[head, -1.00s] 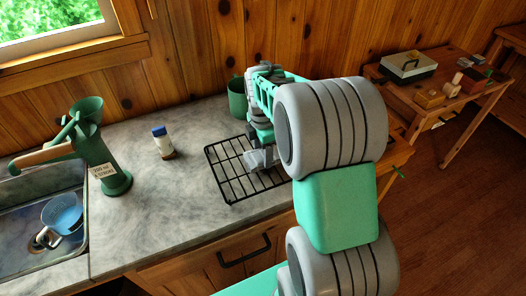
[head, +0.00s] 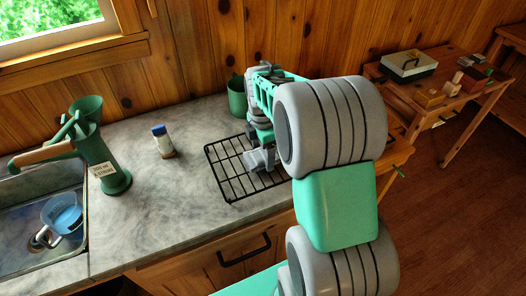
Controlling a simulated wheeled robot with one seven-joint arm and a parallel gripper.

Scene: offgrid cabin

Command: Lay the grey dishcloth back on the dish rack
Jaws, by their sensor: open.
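The black wire dish rack (head: 226,178) lies on the stone counter. A light grey piece (head: 258,160) shows on or just above its bars, below the end of my arm. It looks like the grey dishcloth, but it is small and partly covered, so I cannot tell it surely from a gripper part. My gripper (head: 263,148) is open and points down over the right half of the rack. Its fingertips are mostly hidden by my arm, and any contact with the grey piece cannot be made out.
A green mug (head: 237,97) stands behind the rack, close to my arm. A green hand pump (head: 100,150) stands by the sink (head: 25,215), which holds a blue jug (head: 64,215). The counter between bottle and rack is clear.

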